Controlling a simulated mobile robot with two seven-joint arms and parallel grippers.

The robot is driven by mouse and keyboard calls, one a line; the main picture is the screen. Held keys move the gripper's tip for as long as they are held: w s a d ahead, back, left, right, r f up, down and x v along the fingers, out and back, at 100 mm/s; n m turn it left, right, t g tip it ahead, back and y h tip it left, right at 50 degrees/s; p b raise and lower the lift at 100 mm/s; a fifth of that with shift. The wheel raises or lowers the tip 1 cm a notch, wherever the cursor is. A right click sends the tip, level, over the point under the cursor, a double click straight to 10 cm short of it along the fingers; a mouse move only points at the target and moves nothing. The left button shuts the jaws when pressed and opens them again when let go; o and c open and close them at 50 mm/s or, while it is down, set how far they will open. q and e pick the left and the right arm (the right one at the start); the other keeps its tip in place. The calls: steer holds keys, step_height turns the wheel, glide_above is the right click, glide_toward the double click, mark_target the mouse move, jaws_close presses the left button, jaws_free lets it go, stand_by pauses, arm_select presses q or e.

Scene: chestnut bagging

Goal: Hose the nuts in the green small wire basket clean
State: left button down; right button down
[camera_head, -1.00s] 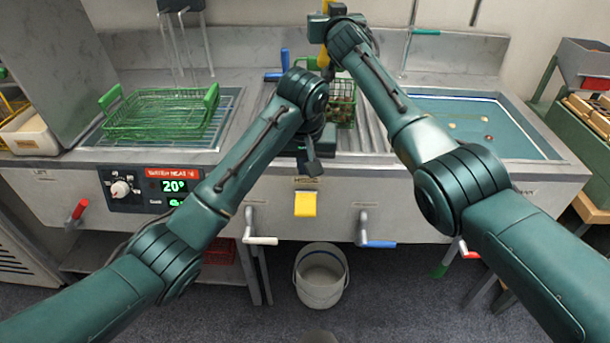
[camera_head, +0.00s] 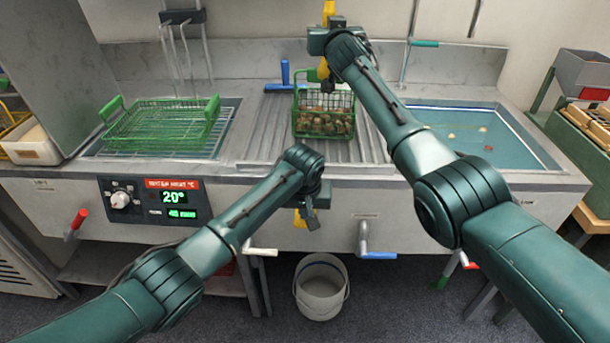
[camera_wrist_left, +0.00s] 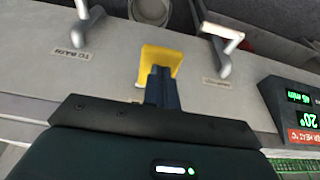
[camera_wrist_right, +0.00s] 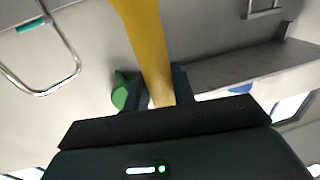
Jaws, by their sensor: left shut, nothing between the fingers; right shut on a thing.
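The green small wire basket (camera_head: 323,132) stands upright on the ribbed drainboard, filled with brown nuts (camera_head: 325,114). My right gripper (camera_head: 325,62) is above and behind it, shut on a yellow hose wand (camera_head: 329,12). The wand also shows between the fingers in the right wrist view (camera_wrist_right: 145,45). My left gripper (camera_head: 311,224) is shut and empty at the counter's front. No water is visible.
A larger green wire basket (camera_head: 160,122) sits over the left tank. A blue-handled tool (camera_head: 285,76) lies behind the small basket. A blue water basin (camera_head: 480,130) is at right. Lever taps (camera_head: 378,255) project from the front, and a bucket (camera_head: 320,288) stands below.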

mark_target(304, 227)
arm_select(q)
steer(key=shift+f, duration=0.2)
steer(key=shift+s+f+t, duration=0.1)
steer(key=shift+f+t, duration=0.25)
steer(key=shift+t, duration=0.05)
steer(key=t, duration=0.1)
steer(key=s+f+t, duration=0.1)
steer(key=t, duration=0.1)
steer(key=shift+f, duration=0.35)
steer(key=shift+s+f, duration=0.1)
steer(key=shift+f, duration=0.5)
steer(key=shift+a, duration=0.1)
stand_by(2.5)
